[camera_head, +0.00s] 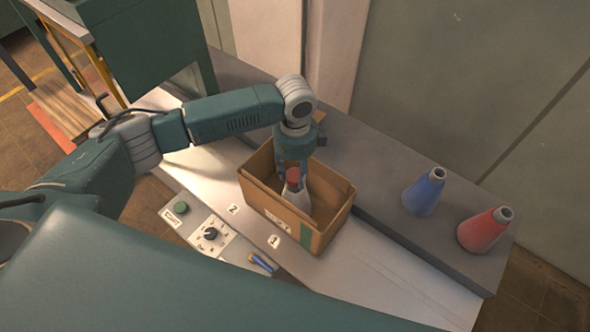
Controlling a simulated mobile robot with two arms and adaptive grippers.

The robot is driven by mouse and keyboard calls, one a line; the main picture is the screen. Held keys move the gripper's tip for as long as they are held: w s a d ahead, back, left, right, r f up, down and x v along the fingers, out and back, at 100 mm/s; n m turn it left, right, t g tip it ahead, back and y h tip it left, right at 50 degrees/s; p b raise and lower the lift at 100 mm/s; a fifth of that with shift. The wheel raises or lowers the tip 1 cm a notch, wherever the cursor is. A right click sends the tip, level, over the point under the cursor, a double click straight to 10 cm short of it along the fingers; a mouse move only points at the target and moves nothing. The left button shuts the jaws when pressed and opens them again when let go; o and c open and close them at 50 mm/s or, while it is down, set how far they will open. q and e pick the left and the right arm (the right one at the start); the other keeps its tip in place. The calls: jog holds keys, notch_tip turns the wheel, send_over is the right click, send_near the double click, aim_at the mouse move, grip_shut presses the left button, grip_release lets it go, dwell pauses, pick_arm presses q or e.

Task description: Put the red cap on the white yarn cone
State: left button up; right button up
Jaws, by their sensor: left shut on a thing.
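The white yarn cone (297,197) stands in an open cardboard box (322,238). The red cap (293,175) shows right at the cone's top; I cannot tell whether it rests on the cone or is held just above it. My left gripper (292,172) reaches down into the box from above and is shut on the red cap. Its fingertips are partly hidden behind the cap. My right gripper is not in view.
A blue yarn cone (424,192) and a red yarn cone (484,230) stand on the grey ledge (380,190) to the right.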

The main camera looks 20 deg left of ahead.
pick_arm(q)
jog(key=shift+f, duration=0.1)
dwell(0.3)
jog(key=shift+f+b, duration=0.5)
jog(key=shift+f, duration=0.95)
jog(key=o, duration=0.9)
notch_tip(320, 180, up, 12)
jog(key=shift+r, duration=0.1)
